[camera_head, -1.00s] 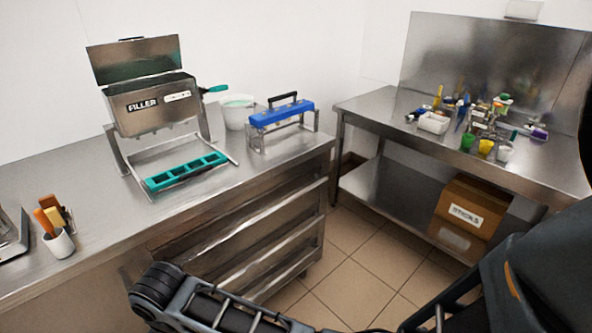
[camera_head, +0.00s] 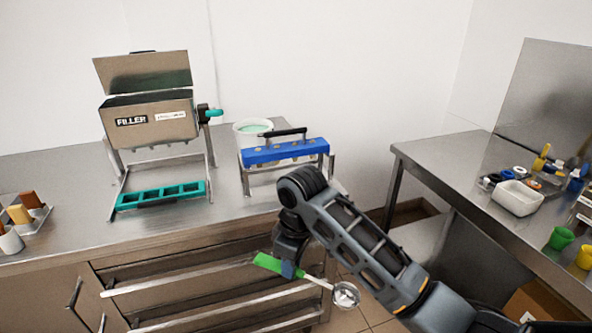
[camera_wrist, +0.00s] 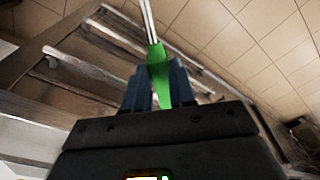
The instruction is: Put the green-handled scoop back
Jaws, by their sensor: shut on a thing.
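My gripper (camera_head: 289,262) is shut on the green handle of the scoop (camera_head: 267,262) and holds it in the air in front of the counter's lower shelves. The scoop's thin metal shaft runs right and down to a round metal bowl (camera_head: 346,295). In the wrist view the green handle (camera_wrist: 158,75) sits between the two fingers (camera_wrist: 160,88), with the shaft pointing away from me. Part of the handle is hidden by the fingers.
A filler machine (camera_head: 150,120) stands on the steel counter with a teal mold (camera_head: 160,196) below it. A white tub (camera_head: 250,132) and a blue-topped rack (camera_head: 285,152) stand to its right. A second steel table (camera_head: 440,165) at right holds a white container (camera_head: 517,198) and green and yellow cups.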

